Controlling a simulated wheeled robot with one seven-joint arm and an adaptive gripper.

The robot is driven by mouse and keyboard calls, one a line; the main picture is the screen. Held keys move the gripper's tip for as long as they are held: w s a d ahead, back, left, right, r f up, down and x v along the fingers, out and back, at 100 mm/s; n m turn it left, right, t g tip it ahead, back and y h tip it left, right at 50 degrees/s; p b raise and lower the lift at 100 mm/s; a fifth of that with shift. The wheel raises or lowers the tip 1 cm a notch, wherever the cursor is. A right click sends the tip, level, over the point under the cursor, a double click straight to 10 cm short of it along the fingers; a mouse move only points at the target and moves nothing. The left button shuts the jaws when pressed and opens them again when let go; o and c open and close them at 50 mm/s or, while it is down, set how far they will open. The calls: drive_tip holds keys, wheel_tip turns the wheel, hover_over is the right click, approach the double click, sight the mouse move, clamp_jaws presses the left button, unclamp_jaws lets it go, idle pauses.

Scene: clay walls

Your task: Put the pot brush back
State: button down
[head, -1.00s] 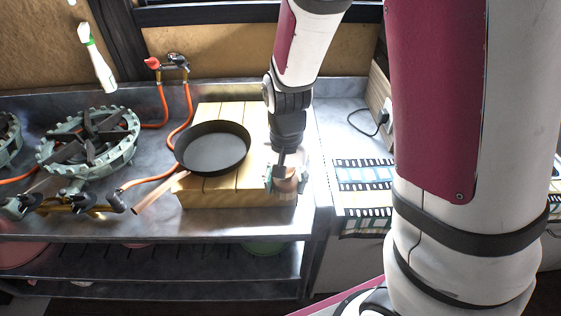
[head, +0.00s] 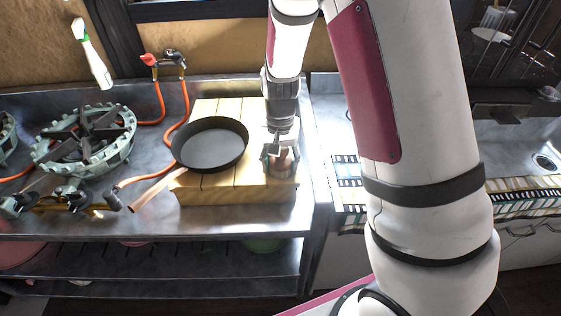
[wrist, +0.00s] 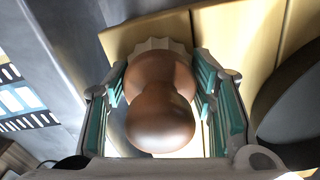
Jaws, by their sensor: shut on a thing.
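The pot brush (wrist: 162,95) has a round brown wooden knob and a pale scalloped or bristled edge below it, seen from above in the wrist view. In the head view the brush (head: 284,168) is at the front right corner of the wooden board (head: 232,185). My gripper (head: 279,157) points down there, and in the wrist view its teal-padded fingers (wrist: 165,98) are shut on the knob from both sides. I cannot tell whether the brush touches the board.
A black frying pan (head: 211,146) lies on the board just left of my gripper, its handle to the front left. A gas burner (head: 84,140) with orange hoses stands further left. A patterned towel (head: 347,184) lies to the right, and a sink (head: 543,160) is at far right.

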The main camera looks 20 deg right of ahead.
drive_tip(key=shift+f, duration=0.1)
drive_tip(key=c, duration=0.7)
unclamp_jaws()
wheel_tip(320, 180, up, 12)
drive_tip(key=shift+s+r+p, duration=0.15)
drive_tip(key=shift+r+p, duration=0.05)
drive_tip(key=shift+p, duration=0.1)
drive_tip(key=s+r+n+t, duration=0.2)
drive_tip(key=s+r+n, duration=0.1)
drive_tip(key=s+r, duration=0.85)
drive_tip(key=s+r+n+t, duration=0.1)
drive_tip(key=s+r+n, duration=0.1)
drive_tip(key=s, duration=1.1)
drive_tip(key=shift+d+n+t, duration=0.25)
drive_tip(key=shift+n+t, duration=0.05)
drive_tip(key=shift+n, duration=0.3)
